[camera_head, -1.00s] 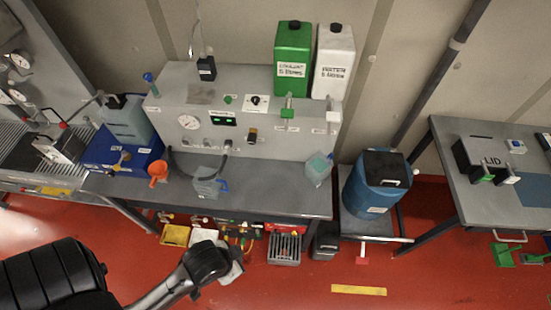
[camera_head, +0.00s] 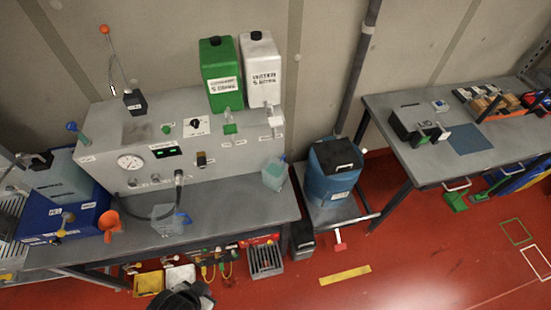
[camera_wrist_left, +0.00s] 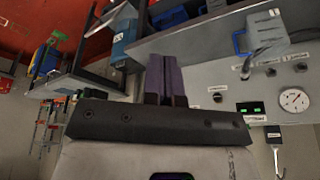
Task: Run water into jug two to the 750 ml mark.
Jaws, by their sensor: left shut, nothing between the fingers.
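Two clear jugs stand on the grey bench. One jug with a blue handle (camera_head: 166,219) stands at the front middle, beside a black hose. The other jug (camera_head: 275,173) stands at the right end, below the water tap (camera_head: 274,124). I cannot read which is jug two, nor its marks or level. The white water container (camera_head: 260,70) stands on the grey console, above the tap. Part of my left arm (camera_head: 182,298) shows at the bottom edge of the head view. My left gripper (camera_wrist_left: 168,78) is shut and empty in the wrist view, away from both jugs. My right gripper is out of view.
A green container (camera_head: 221,75) stands beside the water container. An orange funnel (camera_head: 110,222) and a blue box (camera_head: 60,222) are at the bench's left. A blue drum (camera_head: 331,178) stands right of the bench. Red floor in front is partly clear.

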